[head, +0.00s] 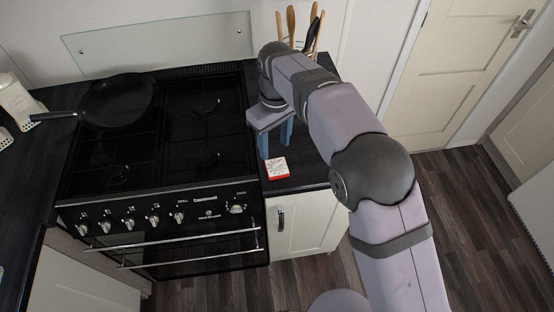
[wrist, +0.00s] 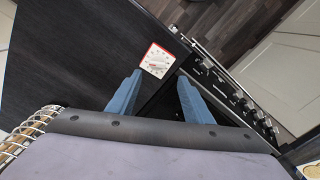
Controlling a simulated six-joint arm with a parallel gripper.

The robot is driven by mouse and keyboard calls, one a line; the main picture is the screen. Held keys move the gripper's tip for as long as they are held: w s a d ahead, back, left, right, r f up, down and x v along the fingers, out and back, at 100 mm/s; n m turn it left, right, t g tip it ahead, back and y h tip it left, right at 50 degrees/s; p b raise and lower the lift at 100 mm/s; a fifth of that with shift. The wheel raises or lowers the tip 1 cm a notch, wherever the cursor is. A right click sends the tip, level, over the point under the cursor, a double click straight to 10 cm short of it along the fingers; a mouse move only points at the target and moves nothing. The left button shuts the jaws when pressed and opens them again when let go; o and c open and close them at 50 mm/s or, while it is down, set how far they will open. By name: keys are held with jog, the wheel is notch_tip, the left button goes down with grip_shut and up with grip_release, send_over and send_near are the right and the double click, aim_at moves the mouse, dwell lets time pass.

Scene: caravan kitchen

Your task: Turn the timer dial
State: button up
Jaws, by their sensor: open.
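The timer (head: 278,168) is a small white and red box on the dark counter, just right of the stove, near the counter's front edge. In the wrist view the timer (wrist: 157,60) shows a white face with markings and a red border, ahead of the fingertips and a little left of centre. My gripper (head: 275,145) is above the counter just behind the timer, its blue fingers pointing down. In the wrist view my gripper (wrist: 160,82) is open with nothing between its fingers. The fingers look apart from the timer. The dial's setting is too small to read.
The black stove (head: 180,150) stands left of the timer, with a frying pan (head: 117,100) at its back left and knobs (head: 130,223) along its front. A holder with wooden utensils (head: 291,25) stands behind my arm. The counter (wrist: 75,50) around the timer is clear.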

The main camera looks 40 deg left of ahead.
aim_at(277, 162)
jog(key=shift+w+d, duration=0.25)
jog(key=shift+w, duration=0.05)
jog(key=shift+f+p, duration=1.35)
jog(key=shift+f, duration=2.25)
jog(key=shift+s, duration=0.1)
jog(key=c, duration=1.1)
jog(key=shift+o, duration=0.2)
